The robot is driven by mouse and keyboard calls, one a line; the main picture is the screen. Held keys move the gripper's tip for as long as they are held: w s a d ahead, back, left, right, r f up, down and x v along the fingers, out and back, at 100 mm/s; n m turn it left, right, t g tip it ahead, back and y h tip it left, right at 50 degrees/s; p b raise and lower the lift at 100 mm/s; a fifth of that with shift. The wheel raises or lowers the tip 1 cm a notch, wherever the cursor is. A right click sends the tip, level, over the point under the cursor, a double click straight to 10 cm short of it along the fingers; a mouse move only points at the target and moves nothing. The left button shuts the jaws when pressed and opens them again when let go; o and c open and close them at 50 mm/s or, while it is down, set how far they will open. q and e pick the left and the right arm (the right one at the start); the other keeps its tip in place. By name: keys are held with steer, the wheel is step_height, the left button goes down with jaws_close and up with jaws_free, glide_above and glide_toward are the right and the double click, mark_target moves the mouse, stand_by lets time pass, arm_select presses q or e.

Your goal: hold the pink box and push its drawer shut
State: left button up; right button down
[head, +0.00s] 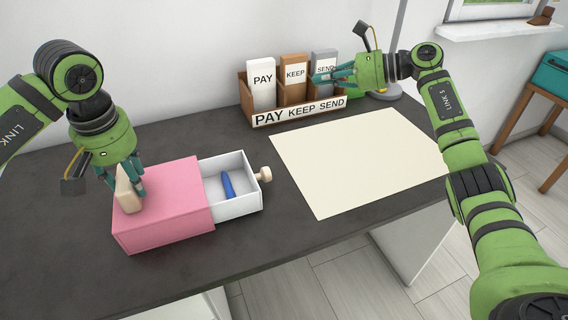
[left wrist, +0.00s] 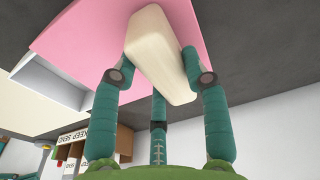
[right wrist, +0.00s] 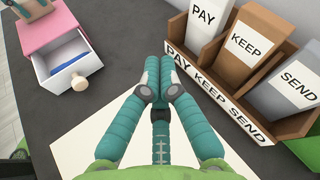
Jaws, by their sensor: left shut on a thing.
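The pink box (head: 165,208) sits on the dark desk, with a pale wooden block-like grip (head: 128,190) on its top. Its white drawer (head: 236,201) stands pulled out on the right, with a round wooden knob (head: 265,174) on its front and a blue object (head: 227,184) inside. My left gripper (head: 125,184) is shut on the wooden grip. In the left wrist view the fingers hold the grip (left wrist: 160,55) from both sides. My right gripper (head: 326,77) is shut and empty, in front of the sorter; in the right wrist view its fingertips (right wrist: 160,72) are together.
A wooden sorter (head: 297,111) labelled PAY, KEEP and SEND stands at the back, with a card in each slot. A cream sheet (head: 350,160) lies right of the drawer. The desk between knob and sheet is clear. A lamp base (head: 386,91) stands behind my right gripper.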

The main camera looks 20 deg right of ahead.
steer(key=s+a+f+n+g+h, duration=0.2)
steer(key=s+a+f+g+h, duration=0.1)
steer(key=s+f+g, duration=0.55)
steer(key=x, duration=0.5)
steer(key=s+a+r+x, duration=0.1)
steer(key=x, duration=0.1)
steer(key=shift+s+a+f, duration=0.1)
steer(key=shift+a+f, duration=0.05)
steer(key=shift+f, duration=0.1)
steer(key=a, duration=0.3)
steer(key=shift+a+f, duration=0.25)
steer(key=shift+a, duration=0.5)
